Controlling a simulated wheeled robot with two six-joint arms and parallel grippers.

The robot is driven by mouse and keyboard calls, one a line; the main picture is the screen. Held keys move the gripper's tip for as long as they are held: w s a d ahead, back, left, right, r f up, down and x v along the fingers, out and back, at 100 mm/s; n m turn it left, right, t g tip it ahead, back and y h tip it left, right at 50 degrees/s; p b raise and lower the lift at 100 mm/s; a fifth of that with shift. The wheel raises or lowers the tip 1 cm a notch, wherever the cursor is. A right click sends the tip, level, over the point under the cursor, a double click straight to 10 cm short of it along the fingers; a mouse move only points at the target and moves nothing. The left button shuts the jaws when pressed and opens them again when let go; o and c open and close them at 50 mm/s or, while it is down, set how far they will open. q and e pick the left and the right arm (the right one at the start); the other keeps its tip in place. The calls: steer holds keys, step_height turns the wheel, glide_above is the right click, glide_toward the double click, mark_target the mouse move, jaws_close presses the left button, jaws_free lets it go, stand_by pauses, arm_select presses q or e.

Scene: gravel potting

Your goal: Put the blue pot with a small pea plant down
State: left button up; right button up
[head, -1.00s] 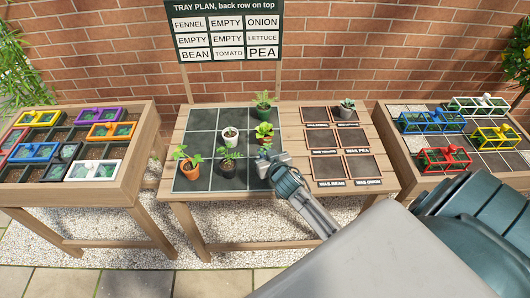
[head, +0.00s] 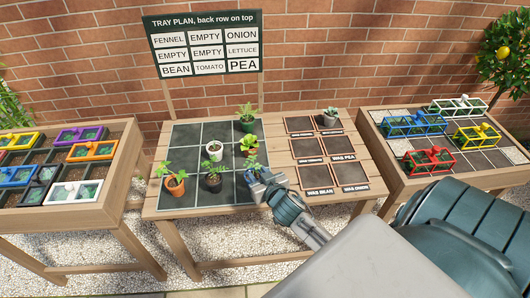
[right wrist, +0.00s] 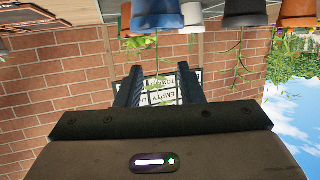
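The blue pot (head: 255,174) with the small pea plant stands upright in the front right square of the dark tray grid (head: 230,194) on the middle table. My right gripper (head: 262,186) is at its near right side and partly covers it in the head view. In the right wrist view, which is upside down, the blue pot (right wrist: 155,14) is at the top. The gripper's two fingers (right wrist: 160,88) are spread, with only thin plant stems and the sign visible between them; the pot is not between the fingertips. My left gripper is not in view.
A black pot (head: 212,186), an orange pot (head: 175,187), a white pot (head: 214,155) and a green pot (head: 247,126) stand nearby on the grid. Empty framed squares (head: 319,177) lie to the right. The tray plan sign (head: 205,44) stands behind.

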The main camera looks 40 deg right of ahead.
steer(key=shift+b+v, duration=0.5)
steer(key=shift+v, duration=2.15)
